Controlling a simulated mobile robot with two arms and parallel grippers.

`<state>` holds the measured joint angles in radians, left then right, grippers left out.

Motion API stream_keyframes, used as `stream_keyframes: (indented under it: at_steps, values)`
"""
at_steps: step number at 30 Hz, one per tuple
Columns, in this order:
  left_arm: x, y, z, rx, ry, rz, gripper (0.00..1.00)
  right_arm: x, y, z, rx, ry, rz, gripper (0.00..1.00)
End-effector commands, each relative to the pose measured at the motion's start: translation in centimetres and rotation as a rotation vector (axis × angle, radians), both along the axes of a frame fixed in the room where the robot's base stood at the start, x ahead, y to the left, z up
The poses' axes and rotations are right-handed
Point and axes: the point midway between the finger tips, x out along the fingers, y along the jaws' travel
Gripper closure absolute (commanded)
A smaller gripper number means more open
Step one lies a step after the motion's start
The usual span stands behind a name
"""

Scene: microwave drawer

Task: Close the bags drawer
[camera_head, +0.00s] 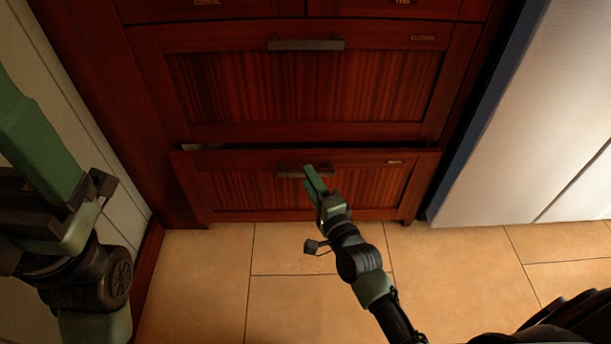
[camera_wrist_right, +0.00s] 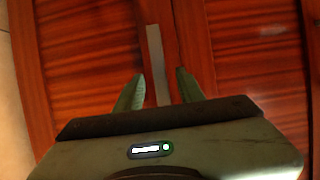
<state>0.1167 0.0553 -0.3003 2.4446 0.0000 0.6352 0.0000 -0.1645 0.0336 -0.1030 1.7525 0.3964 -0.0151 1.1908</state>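The bottom wooden drawer (camera_head: 240,188) stands slightly pulled out, with a dark gap along its top edge below the drawer above. A label sits at its upper right, too small to read. Its bar handle (camera_head: 290,171) is partly behind my right gripper (camera_head: 314,180), which is at the drawer front. In the right wrist view the two green fingertips of my right gripper (camera_wrist_right: 160,85) are apart, with the grey handle bar (camera_wrist_right: 155,55) showing between and beyond them. I cannot tell whether they touch it. My left arm is at the left edge; its fingertips do not show.
A larger drawer (camera_head: 300,85) above is shut, with its own bar handle (camera_head: 307,44). A white appliance (camera_head: 540,120) with a blue side stands to the right. The tiled floor (camera_head: 200,280) in front is clear.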

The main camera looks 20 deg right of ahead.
Motion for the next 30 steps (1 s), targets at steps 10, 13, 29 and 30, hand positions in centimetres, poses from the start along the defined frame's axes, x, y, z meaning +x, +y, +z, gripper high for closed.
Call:
stream_keyframes:
  at_steps: [10, 13, 29, 30]
  values:
    - [-0.6, -0.1, 0.6, 0.003, -0.043, 0.003, 0.0, 3.0, 0.3, -0.1, 0.0, 0.001, 0.0, 0.62]
    - [-0.6, -0.1, 0.7, 0.003, -0.043, 0.003, 0.0, 3.0, 0.3, 0.0, 0.0, 0.001, 0.0, 0.62]
    - [-0.6, -0.1, 0.7, 0.004, -0.043, 0.002, 0.0, 3.0, 0.3, 0.0, -0.001, 0.001, -0.001, 1.0]
    - [-0.6, -0.1, 0.7, 0.004, -0.043, 0.002, 0.0, 3.0, 0.3, 0.0, -0.001, 0.001, -0.001, 1.0]
